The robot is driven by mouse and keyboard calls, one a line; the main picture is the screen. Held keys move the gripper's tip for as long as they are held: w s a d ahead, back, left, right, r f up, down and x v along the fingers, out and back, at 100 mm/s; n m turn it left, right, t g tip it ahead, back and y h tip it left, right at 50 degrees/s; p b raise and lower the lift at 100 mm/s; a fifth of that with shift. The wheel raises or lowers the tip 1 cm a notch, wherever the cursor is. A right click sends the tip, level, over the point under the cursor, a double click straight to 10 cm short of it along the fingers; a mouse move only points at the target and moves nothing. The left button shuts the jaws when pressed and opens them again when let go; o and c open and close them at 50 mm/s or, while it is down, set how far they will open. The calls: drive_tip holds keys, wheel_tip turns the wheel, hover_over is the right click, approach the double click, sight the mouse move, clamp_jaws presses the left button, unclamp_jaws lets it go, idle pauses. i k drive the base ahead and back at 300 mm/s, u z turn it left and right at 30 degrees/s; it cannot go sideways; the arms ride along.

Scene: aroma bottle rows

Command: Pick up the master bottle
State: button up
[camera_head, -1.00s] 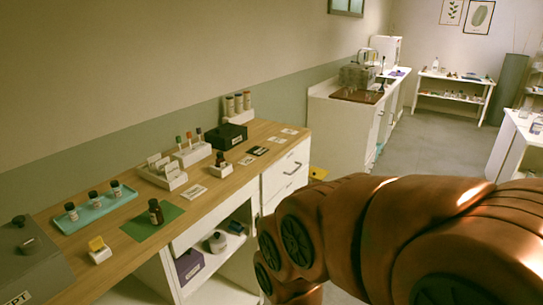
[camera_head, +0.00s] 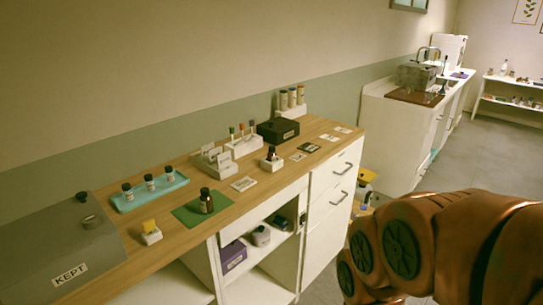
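A brown bottle with a dark cap (camera_head: 206,201) stands upright on a green mat (camera_head: 186,217) near the front edge of the wooden counter. Three small dark-capped bottles (camera_head: 150,183) stand in a row on a teal tray (camera_head: 180,182) behind it. Another small dark bottle (camera_head: 271,154) stands in a white holder farther right. I cannot tell from any readable label which one is the master bottle. My copper-coloured arm fills the lower right, apart from the counter. My gripper is out of view.
A grey box marked KEPT (camera_head: 40,245) is at the counter's left end. A white block with a yellow top (camera_head: 151,234), white racks (camera_head: 244,147), a black box (camera_head: 290,126) and cards (camera_head: 244,184) share the counter. Open shelves and drawers (camera_head: 330,215) are below.

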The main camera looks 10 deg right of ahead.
sight(272, 157)
drive_tip(key=z, duration=0.1)
drive_tip(key=i, duration=0.65)
drive_tip(key=u, duration=1.35)
